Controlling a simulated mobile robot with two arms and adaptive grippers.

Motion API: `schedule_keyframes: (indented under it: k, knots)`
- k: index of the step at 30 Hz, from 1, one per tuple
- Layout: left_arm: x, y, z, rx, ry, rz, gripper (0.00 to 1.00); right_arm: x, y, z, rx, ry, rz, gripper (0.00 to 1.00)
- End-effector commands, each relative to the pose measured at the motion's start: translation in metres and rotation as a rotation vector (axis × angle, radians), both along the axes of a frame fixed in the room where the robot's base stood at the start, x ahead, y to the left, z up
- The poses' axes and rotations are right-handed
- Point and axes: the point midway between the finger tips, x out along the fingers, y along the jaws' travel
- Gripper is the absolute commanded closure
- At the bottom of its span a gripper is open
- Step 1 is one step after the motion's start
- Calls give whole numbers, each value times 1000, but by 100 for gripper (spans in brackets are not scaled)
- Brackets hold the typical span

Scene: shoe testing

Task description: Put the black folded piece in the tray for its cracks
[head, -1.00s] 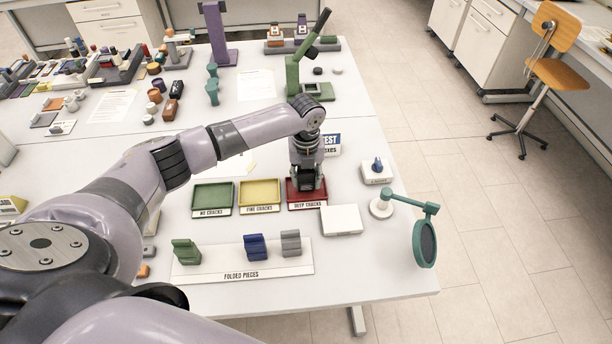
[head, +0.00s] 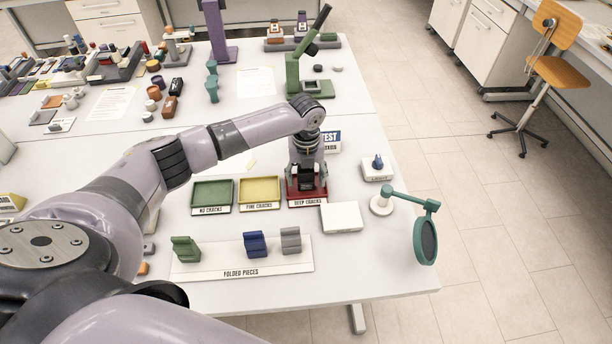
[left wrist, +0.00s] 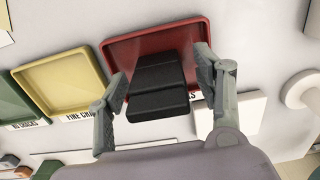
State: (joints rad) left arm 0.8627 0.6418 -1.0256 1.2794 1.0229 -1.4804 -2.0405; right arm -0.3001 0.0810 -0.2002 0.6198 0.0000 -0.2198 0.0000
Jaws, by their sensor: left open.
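The red tray's label reads "DEEP CRACKS" in the head view (head: 307,202). My left gripper (left wrist: 161,80) is open, with one finger on each side of the piece and gaps beside it. In the head view my left gripper (head: 306,187) is low over the red tray and hides much of the tray and piece. My right gripper is not in view.
The green "NO CRACKS" tray (head: 212,194) and yellow "FINE CRACKS" tray (head: 259,191) stand to the left. Green (head: 185,249), blue (head: 254,244) and grey (head: 290,240) pieces stand on the "FOLDED PIECES" board (head: 220,263). A white block (head: 341,217) and a magnifier (head: 425,240) are at right.

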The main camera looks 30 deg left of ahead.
Motion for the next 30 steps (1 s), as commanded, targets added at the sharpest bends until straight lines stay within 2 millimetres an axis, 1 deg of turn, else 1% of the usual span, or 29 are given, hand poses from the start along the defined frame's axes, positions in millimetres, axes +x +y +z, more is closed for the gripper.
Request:
schedule_keyframes:
  k: [2, 5, 8, 15, 19, 21, 24, 30]
  knots:
    - [0, 0, 2, 0, -1, 0, 39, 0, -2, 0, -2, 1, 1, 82]
    - [1, 0, 12, -1, -3, 1, 39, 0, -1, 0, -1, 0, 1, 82]
    - [1, 1, 30, 0, -5, 0, 39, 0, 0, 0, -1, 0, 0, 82]
    - [1, 0, 82, 0, -5, 0, 39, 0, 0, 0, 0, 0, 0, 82]
    - [1, 0, 103, -1, -3, 0, 39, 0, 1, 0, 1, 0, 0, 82]
    - [1, 0, 111, -1, -3, 1, 39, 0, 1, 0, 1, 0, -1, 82]
    - [0, 0, 117, 0, 0, 1, 39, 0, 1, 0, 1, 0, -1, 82]
    - [0, 0, 120, 0, 0, 0, 39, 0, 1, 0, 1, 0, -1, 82]
